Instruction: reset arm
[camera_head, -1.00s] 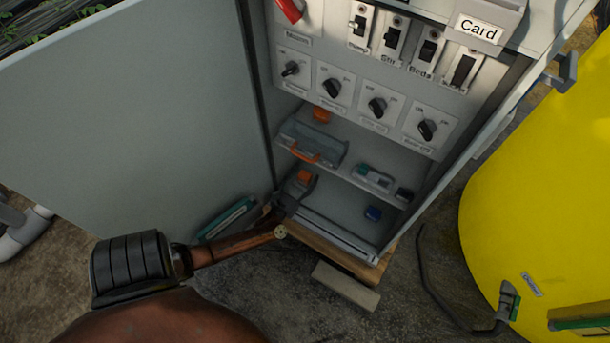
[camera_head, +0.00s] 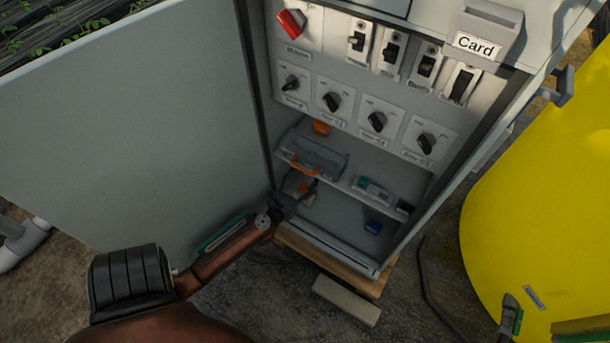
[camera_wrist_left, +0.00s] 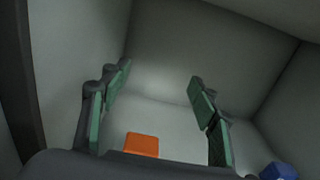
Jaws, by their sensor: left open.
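My left arm comes in from the lower left of the head view. Its gripper (camera_head: 303,184) is at the lower compartment of the open grey cabinet (camera_head: 357,160), below the shelf. In the left wrist view the two green-padded fingers (camera_wrist_left: 160,88) stand wide apart with nothing between their tips. An orange block (camera_wrist_left: 142,145) lies on the compartment floor below and between the fingers, apart from them. It is partly hidden by the gripper body. A blue item (camera_wrist_left: 279,171) lies at the lower right of that view.
The shelf above the gripper holds a clear case with an orange handle (camera_head: 305,168) and small modules (camera_head: 373,190). Switches and knobs (camera_head: 377,121) are above. The open door (camera_head: 130,120) stands left. A yellow tank (camera_head: 550,200) is at right.

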